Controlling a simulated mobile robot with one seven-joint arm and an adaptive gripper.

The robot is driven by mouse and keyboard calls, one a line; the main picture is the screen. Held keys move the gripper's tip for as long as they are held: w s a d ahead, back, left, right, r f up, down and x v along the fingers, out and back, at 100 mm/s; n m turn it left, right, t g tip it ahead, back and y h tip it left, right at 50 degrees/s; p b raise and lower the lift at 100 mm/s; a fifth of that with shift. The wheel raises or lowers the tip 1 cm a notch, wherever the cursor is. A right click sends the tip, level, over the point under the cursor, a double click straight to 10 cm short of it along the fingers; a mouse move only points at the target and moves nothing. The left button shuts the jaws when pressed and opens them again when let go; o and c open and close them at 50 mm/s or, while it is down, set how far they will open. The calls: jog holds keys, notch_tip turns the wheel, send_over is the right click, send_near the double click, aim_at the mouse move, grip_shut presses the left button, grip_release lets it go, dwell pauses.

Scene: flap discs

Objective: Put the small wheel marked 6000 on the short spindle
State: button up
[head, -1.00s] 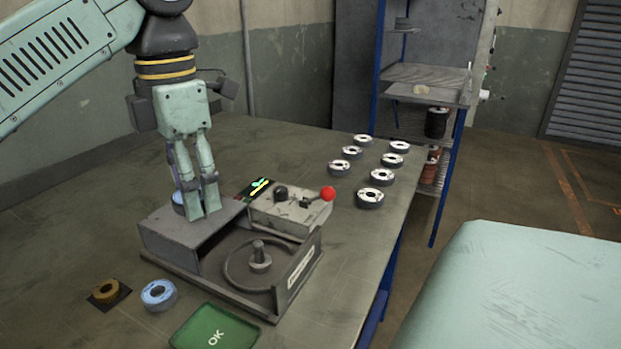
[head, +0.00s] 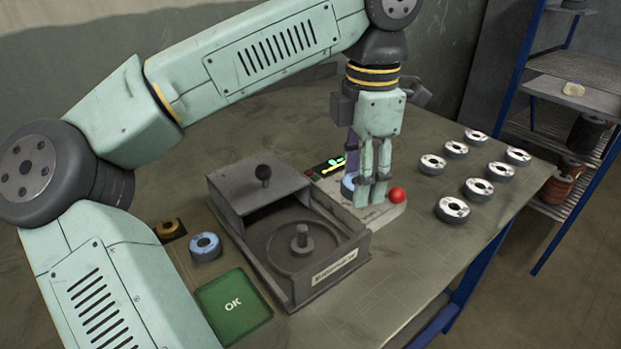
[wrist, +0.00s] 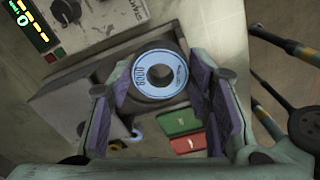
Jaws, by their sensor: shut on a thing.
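My gripper (head: 366,196) is shut on a blue-faced wheel (head: 347,186), which is partly hidden behind the fingers in the head view. In the wrist view the wheel (wrist: 134,78) sits between the purple finger pads, its face and centre hole toward the camera. Its print appears to read 6000. My gripper holds it over the control box, to the right of the grey machine. A short upright spindle (head: 301,238) stands bare in the machine's open round recess (head: 275,250). I cannot make out the spindle in the wrist view.
A lever with a red ball (head: 397,195) is close to the fingers. A raised cover with a black knob (head: 263,173) stands behind the spindle. Several white-faced wheels (head: 452,208) stand right.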

aim_at(302, 227)
jog(key=a, duration=0.2)
jog(key=a+f+n, duration=0.1)
jog(key=a, duration=0.2)
jog(key=a+n, duration=0.1)
jog(key=a, duration=0.1)
jog(key=shift+s+a+f+p, duration=0.15)
jog(key=shift+a+f+p, duration=0.15)
jog(key=shift+a+f, duration=0.1)
jog(key=shift+a+f+n, duration=0.25)
jog(key=shift+a+n, duration=0.05)
jog(key=shift+a, duration=0.15)
jog(key=shift+f+b, duration=1.3)
jog(key=shift+f, duration=0.35)
jog(key=shift+f+b, duration=0.85)
jog(key=shift+f, duration=0.15)
jog(key=shift+f+b, duration=1.2)
jog(key=shift+f, duration=0.3)
jog(key=shift+f, duration=0.1)
jog(key=o, duration=1.3)
jog(key=shift+o, duration=0.5)
